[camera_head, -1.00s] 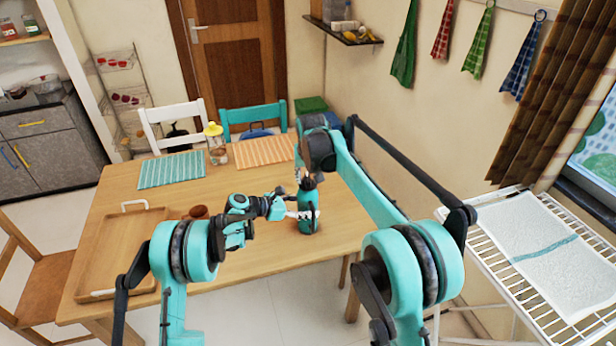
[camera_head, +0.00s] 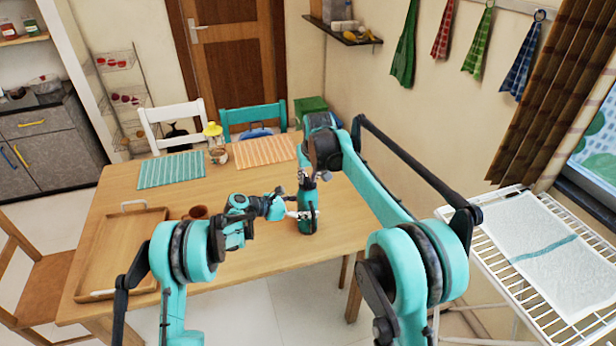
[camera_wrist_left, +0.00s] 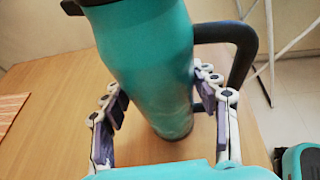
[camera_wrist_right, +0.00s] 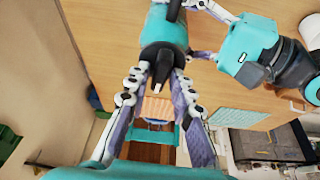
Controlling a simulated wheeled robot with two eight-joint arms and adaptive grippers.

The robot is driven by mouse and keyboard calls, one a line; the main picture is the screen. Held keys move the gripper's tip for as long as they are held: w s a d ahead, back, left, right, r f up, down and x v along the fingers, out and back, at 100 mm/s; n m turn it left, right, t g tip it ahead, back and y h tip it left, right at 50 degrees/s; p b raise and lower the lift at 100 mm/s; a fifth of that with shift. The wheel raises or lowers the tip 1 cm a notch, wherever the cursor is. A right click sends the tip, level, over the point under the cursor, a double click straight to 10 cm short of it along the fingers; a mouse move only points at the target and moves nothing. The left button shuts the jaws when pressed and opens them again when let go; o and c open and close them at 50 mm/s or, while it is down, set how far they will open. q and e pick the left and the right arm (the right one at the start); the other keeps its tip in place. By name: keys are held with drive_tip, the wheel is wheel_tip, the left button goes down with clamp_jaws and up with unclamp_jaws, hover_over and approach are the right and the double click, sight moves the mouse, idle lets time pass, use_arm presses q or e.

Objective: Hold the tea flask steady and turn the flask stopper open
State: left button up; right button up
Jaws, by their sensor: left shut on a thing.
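The teal tea flask (camera_head: 306,222) stands upright on the table near its right edge; its body and black side handle fill the left wrist view (camera_wrist_left: 150,60). My left gripper (camera_head: 296,214) is shut around the flask's body, one finger on each side. The dark flask stopper (camera_wrist_right: 163,54) sits at the flask's top in the right wrist view. My right gripper (camera_head: 308,180) is directly above the flask. Its fingers flank the stopper with a gap between them and look open. Contact with the stopper cannot be made out.
A wooden tray (camera_head: 122,250) and a brown cup (camera_head: 198,212) lie to the left. A teal striped mat (camera_head: 172,170), an orange mat (camera_head: 265,150) and a yellow-topped dispenser (camera_head: 214,143) are at the back. A white drying rack (camera_head: 500,262) stands at the right.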

idle(0.3)
drive_tip(key=v, duration=1.2)
use_arm(q)
drive_tip(key=o, duration=1.7)
drive_tip(key=shift+c, duration=0.2)
